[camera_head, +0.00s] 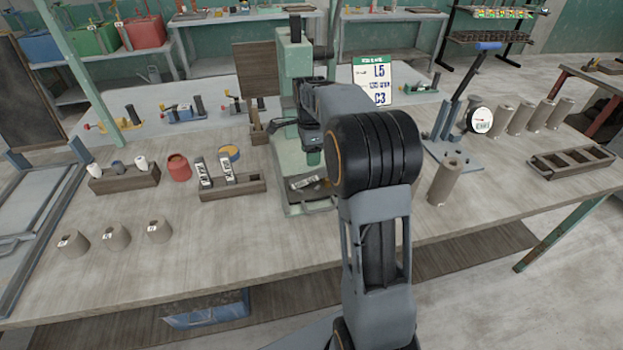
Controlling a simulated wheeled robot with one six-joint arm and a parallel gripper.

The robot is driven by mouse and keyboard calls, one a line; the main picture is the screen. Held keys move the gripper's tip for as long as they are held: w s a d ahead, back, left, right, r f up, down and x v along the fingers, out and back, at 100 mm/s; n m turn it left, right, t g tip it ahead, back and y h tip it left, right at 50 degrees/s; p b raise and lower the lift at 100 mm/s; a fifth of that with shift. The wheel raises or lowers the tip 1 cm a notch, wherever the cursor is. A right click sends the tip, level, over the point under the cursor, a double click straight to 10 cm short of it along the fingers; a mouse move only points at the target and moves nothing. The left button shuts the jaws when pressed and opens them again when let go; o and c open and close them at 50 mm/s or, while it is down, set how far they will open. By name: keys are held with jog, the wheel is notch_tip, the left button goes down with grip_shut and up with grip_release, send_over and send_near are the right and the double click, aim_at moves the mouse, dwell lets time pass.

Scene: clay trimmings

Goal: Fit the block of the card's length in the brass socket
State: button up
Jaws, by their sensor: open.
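The card (373,84) stands at the back of the bench, white with a green top; I read L5 and C3 on it, the middle line is blurred. Two dark blocks with white labels, a left one (203,173) and a right one (227,170), stand in a brown wooden rack (236,191). Another labelled block (307,183) lies on the base of a green machine (291,150). I cannot make out their lengths or clearly identify the brass socket. My gripper (311,150) is open, in front of the machine's column and above that lying block; my arm partly hides the machine.
Left are a rack with white-topped pieces (124,180), a red pot (179,167) and several grey cones (116,237). Right are a lever press (452,143), a grey cylinder (444,181), several more cylinders and an empty compartment tray (571,163).

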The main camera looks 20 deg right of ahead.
aim_at(311, 174)
jog(key=shift+s+f, duration=0.1)
jog(key=shift+f, duration=4.35)
jog(key=shift+c, duration=0.3)
grip_shut()
